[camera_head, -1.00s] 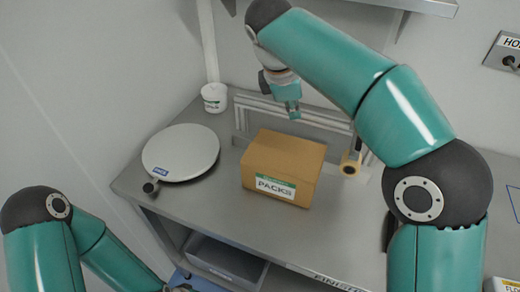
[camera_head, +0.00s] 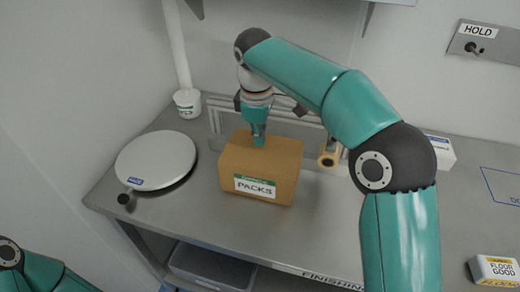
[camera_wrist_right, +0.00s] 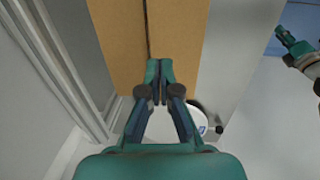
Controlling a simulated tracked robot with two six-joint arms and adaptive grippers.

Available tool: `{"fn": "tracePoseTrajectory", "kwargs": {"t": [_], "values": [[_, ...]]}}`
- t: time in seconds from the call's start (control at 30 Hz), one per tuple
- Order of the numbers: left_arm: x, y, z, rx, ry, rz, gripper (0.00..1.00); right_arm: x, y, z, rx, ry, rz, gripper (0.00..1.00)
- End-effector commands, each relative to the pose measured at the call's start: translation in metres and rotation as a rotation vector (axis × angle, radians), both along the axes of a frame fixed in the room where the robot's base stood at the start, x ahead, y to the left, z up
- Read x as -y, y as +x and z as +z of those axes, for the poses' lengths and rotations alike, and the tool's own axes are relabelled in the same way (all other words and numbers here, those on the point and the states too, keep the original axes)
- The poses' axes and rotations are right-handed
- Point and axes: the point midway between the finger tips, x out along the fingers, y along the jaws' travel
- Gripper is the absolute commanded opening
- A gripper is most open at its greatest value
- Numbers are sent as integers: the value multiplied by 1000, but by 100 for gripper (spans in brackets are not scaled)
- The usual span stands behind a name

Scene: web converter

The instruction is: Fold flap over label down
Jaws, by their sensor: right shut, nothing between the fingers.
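A brown cardboard box (camera_head: 262,165) stands on the steel bench, with a green and white label reading PACKS (camera_head: 255,187) on its front side. Its top looks flat. In the right wrist view, the box top (camera_wrist_right: 185,35) has a dark seam between two flaps. My right gripper (camera_head: 259,139) is shut and empty, pointing down at the box top; its fingertips also show over the cardboard in the wrist view (camera_wrist_right: 159,68). I cannot tell whether they touch. My left gripper (camera_wrist_right: 290,40) shows small at the right wrist view's upper right, away from the box; its jaws are unclear.
A round scale (camera_head: 156,160) stands left of the box, and a white tub (camera_head: 187,103) behind it. A metal rail (camera_head: 222,120) and a tape roll (camera_head: 328,158) are close behind the box. Bench space (camera_head: 320,235) in front right is clear.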

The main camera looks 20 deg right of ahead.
Motion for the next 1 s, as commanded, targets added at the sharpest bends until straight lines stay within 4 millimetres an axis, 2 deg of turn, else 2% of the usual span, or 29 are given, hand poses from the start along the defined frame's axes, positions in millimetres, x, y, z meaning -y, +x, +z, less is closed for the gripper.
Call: {"fn": "tracePoseTrajectory", "kwargs": {"t": [0.1, 0.3, 0.73, 1.0], "values": [[0, 0, -2, 0, 0, 0, 29, 2, 1, -20, -2, -1, -1, 0], [0, 0, -1, 0, 0, 0, 29, 3, 3, -36, 1, 0, -1, 0], [0, 0, 1, 0, 0, 0, 29, 4, 4, -38, -2, 1, -1, 0], [0, 0, 29, 0, 0, 0, 29, 6, 5, -46, -62, 40, -2, 0]]}}
